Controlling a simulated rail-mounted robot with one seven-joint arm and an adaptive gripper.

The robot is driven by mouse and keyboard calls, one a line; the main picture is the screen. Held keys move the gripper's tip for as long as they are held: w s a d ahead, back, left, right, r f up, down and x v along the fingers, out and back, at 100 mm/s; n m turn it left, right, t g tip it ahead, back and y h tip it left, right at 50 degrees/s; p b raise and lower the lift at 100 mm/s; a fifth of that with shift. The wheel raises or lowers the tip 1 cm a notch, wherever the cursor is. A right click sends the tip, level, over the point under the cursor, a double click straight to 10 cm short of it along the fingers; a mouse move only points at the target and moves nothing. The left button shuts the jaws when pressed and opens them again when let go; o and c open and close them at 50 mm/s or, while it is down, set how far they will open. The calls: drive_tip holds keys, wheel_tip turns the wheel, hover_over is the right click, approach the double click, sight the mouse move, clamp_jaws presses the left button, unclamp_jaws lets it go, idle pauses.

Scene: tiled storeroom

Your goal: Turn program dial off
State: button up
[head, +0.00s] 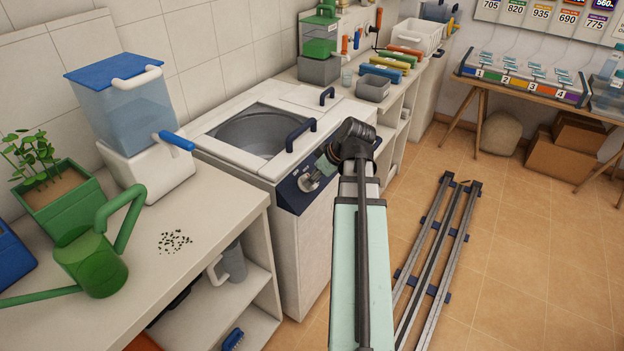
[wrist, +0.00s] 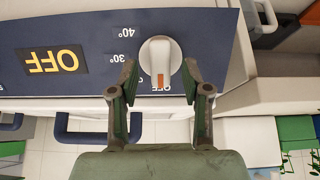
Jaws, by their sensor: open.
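The program dial (wrist: 160,54) is a white knob on the dark blue front panel (wrist: 88,30) of the white machine (head: 317,268). In the wrist view, which looks upside down, its orange mark points to the small OFF label. The display (wrist: 53,62) beside it reads OFF in yellow. The labels 30° and 40° are also on the panel. My gripper (wrist: 160,72) is open, with one finger on each side of the dial and gaps visible. In the head view my gripper (head: 318,175) is at the panel, and my arm and gripper cover part of it.
The machine's round tub (head: 262,130) is open at the top, with a dark handle (head: 301,135) by its front edge. A counter with a green watering can (head: 93,262) stands at left. A rail (head: 435,255) lies on the tiled floor at right, with free floor around it.

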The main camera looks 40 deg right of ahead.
drive_tip(key=v, duration=1)
drive_tip(key=shift+s+r, duration=0.1)
